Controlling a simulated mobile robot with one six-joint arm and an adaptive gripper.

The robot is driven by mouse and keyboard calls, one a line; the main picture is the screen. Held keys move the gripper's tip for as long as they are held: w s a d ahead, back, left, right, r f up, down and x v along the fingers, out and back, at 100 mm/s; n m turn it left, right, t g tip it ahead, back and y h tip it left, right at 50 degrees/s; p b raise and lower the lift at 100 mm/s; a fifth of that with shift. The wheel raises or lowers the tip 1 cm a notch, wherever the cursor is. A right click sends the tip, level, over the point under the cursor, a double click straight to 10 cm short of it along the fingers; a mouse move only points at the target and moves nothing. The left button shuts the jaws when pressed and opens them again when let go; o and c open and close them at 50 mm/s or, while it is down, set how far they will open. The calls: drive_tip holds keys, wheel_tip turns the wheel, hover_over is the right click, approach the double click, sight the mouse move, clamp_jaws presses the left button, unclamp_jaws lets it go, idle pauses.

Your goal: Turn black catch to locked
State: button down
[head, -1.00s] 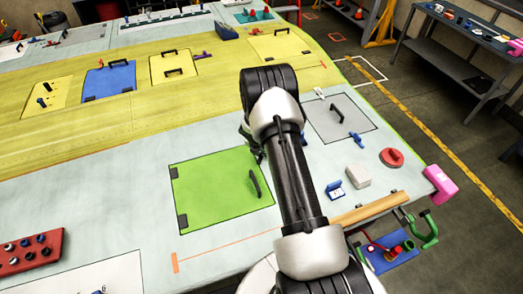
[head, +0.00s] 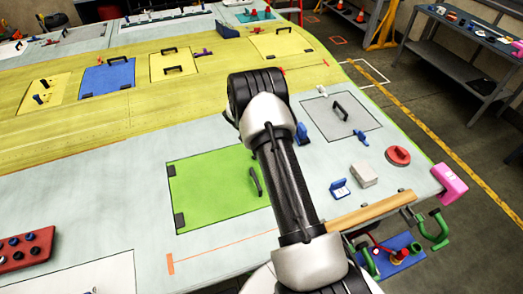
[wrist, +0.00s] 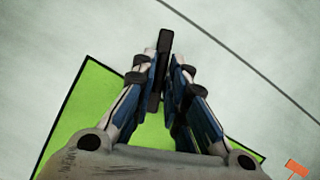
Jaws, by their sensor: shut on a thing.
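The black catch (wrist: 166,50) is a dark narrow bar between my fingertips in the wrist view. It lies across the edge of the green panel (wrist: 83,105), with its far end over the pale surface. My gripper (wrist: 160,78) is shut on it, with a blue-lined finger on each side. In the head view the green panel (head: 215,185) lies flat, with a black handle (head: 256,181) at its right. My arm hides the gripper and the catch there.
A grey panel with a handle (head: 325,122) lies right of my arm. A wooden strip (head: 370,211) runs along the front edge.

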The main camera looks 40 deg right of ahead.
drive_tip(key=shift+m+b, duration=0.3)
drive_tip(key=shift+m, duration=0.2)
drive_tip(key=c, duration=1.7)
unclamp_jaws()
drive_tip(key=v, duration=1.2)
drive_tip(key=shift+w, duration=0.25)
